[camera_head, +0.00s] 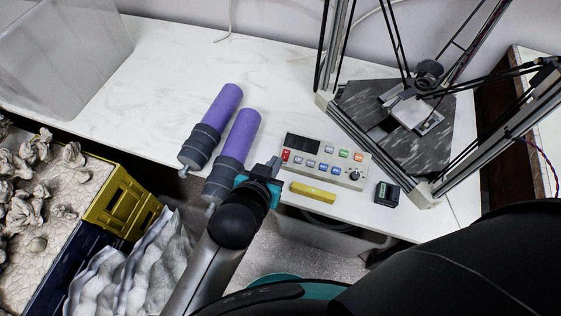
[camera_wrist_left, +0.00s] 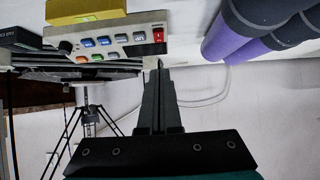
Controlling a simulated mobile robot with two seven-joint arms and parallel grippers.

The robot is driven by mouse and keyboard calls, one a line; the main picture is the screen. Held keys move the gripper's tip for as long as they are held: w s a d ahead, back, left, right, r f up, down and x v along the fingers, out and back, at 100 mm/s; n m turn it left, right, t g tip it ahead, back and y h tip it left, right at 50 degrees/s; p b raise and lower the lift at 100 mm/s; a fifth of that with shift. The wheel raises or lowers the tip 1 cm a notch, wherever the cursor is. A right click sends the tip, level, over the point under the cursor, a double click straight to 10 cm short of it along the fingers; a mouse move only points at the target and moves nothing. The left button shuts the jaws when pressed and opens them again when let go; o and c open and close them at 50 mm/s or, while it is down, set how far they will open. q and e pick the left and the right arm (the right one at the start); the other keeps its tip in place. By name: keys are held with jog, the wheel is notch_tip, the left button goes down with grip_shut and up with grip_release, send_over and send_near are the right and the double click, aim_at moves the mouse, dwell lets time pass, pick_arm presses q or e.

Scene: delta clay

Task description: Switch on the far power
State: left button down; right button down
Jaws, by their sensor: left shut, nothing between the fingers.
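A light grey control panel (camera_head: 326,162) lies on the white table, with a dark display, several coloured buttons and a knob. A red switch (camera_head: 285,156) is at its left end; the wrist view shows the panel upside down, with the red switch (camera_wrist_left: 158,35) at its right end. My left gripper (camera_head: 275,162) is shut and empty, close beside the panel's left end near the red switch. In the wrist view its closed fingertips (camera_wrist_left: 154,66) appear just below the switch; I cannot tell whether they touch. The switch's position is too small to read. My right gripper is not in view.
Two purple and grey cylinders (camera_head: 237,140) lie left of the panel. A yellow block (camera_head: 313,192) and a small dark box (camera_head: 387,193) lie in front of it. A delta robot frame (camera_head: 330,100) stands behind right.

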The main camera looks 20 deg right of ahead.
aim_at(285, 155)
pick_arm(q)
jog(key=b+x, duration=0.1)
jog(key=x, duration=0.4)
notch_tip(285, 155, down, 3)
jog(key=shift+w+d+r+b, duration=0.1)
jog(key=shift+w+r+b, duration=0.1)
jog(key=shift+b, duration=0.65)
jog(key=shift+f, duration=0.5)
jog(key=shift+f, duration=0.1)
